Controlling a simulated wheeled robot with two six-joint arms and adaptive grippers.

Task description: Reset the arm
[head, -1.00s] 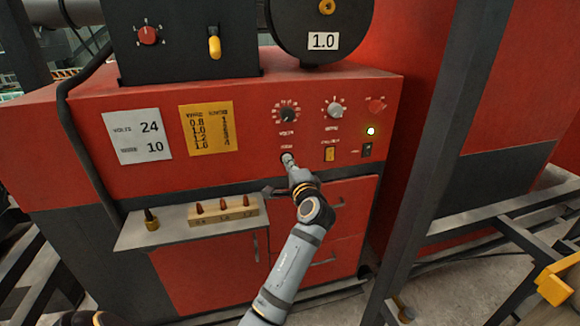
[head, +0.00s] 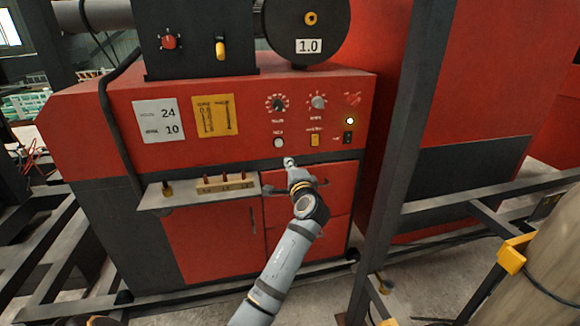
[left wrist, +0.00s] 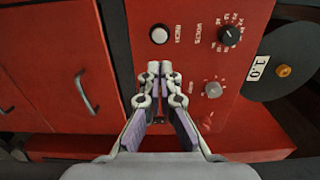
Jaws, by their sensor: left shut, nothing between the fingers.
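My left arm reaches up from the bottom of the head view. Its gripper (head: 290,163) is shut and empty, in front of the red welding machine (head: 95,110), just below the white round button (head: 278,143). In the left wrist view the two fingers (left wrist: 160,68) are together at the tips with nothing between them. The white button (left wrist: 159,35) is beyond the fingertips there, uncovered. The dark volts knob (left wrist: 229,35) and a grey knob (left wrist: 213,89) are to the right. My right gripper is not in view.
A small shelf (head: 150,201) with a block of copper-coloured tips (head: 228,184) juts out left of my arm. A drawer handle (left wrist: 87,92) is near the gripper. A dark post (head: 392,190) stands to the right. A yellow-capped frame (head: 512,255) is further right.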

